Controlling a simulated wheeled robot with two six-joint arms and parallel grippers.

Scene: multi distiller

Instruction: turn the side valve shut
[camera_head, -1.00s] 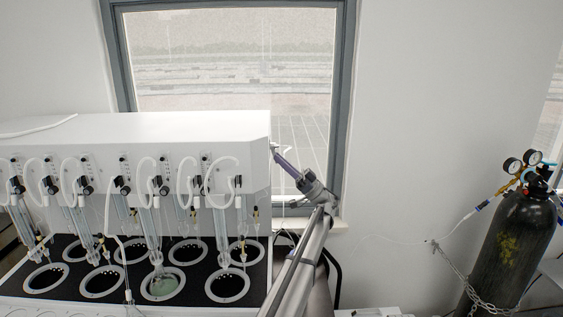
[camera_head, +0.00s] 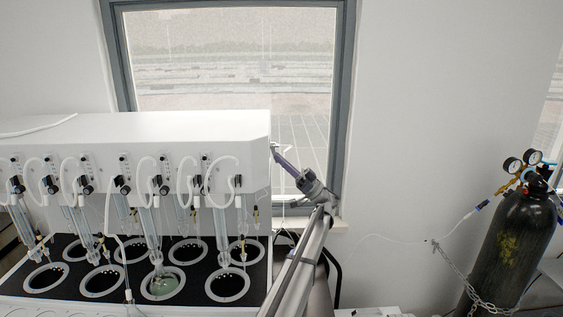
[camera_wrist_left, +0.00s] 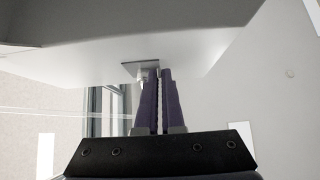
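The white distiller (camera_head: 180,140) fills the left side of the head view. The side valve (camera_wrist_left: 157,72) is on its right end; in the left wrist view a small pale part shows at my fingertips beside a grey metal plate (camera_wrist_left: 138,69) on the white underside. My left gripper (camera_head: 275,150) reaches up to that end from the lower right. In the left wrist view its purple fingers (camera_wrist_left: 158,76) are close together, with a thin pale strip between them, and appear closed on the valve. Most of the valve is hidden by the fingers. My right gripper is not in view.
Several glass tubes with black knobs and white hoses hang along the distiller front above a black deck with round openings (camera_head: 227,285). A window (camera_head: 347,110) is behind. A chained dark gas cylinder (camera_head: 508,250) with gauges stands far right. The wall between is clear.

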